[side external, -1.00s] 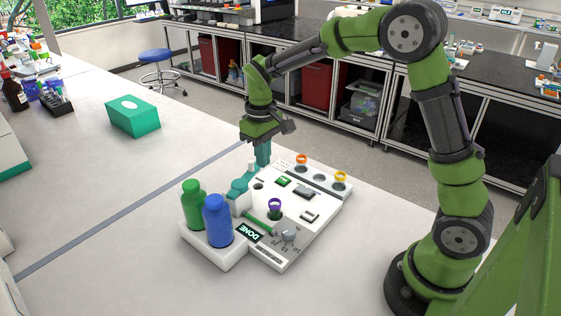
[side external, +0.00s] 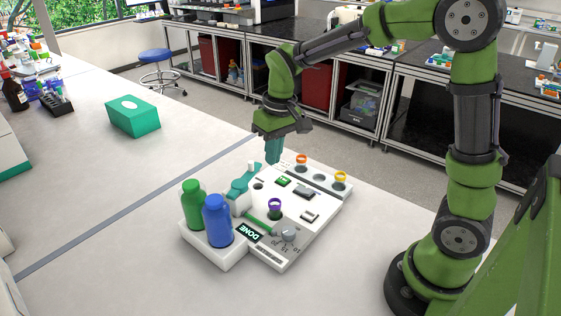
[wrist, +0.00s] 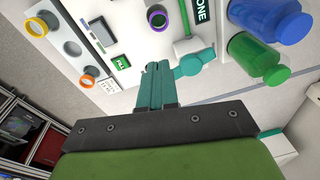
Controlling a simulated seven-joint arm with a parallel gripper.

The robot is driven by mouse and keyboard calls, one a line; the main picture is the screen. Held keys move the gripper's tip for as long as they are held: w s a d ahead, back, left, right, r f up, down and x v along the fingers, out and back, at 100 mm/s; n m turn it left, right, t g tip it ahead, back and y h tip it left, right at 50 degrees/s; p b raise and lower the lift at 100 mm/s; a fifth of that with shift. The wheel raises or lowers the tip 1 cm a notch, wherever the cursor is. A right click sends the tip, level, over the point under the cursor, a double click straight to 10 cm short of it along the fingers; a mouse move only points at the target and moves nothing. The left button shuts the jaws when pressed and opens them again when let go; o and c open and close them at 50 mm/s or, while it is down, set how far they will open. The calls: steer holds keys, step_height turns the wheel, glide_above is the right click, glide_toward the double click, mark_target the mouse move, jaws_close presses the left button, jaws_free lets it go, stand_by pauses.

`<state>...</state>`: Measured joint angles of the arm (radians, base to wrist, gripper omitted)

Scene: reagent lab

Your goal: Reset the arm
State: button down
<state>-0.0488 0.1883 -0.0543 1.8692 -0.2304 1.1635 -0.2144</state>
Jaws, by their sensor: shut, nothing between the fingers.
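My gripper (side external: 273,151) is shut and empty. In the side view its teal fingers point down just above the back edge of the white reagent station (side external: 262,262). In the wrist view the gripper (wrist: 157,72) shows its two fingers together over the station panel. The station carries a green-capped bottle (side external: 193,208) and a blue bottle (side external: 217,222) at its front left, both upright. A purple-ringed vial (side external: 274,206) stands in its middle. An orange-ringed vial (side external: 301,160) and a yellow-ringed vial (side external: 341,178) stand in the rack along its far right side.
A teal lever-like part (side external: 240,186) and a grey dial (side external: 289,233) sit on the station. A green tissue box (side external: 133,117) stands farther back on the white bench (side external: 90,200). The bench between box and station is clear.

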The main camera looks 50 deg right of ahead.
steer(key=s+a+r+m+t, duration=0.1)
steer(key=s+r+t, duration=0.2)
steer(key=s, duration=0.4)
steer(key=s+a+r+m+t+y, duration=0.1)
steer(key=s+r+t, duration=0.2)
steer(key=s, duration=0.5)
steer(key=shift+s+r, duration=0.3)
steer(key=shift+r, duration=0.6)
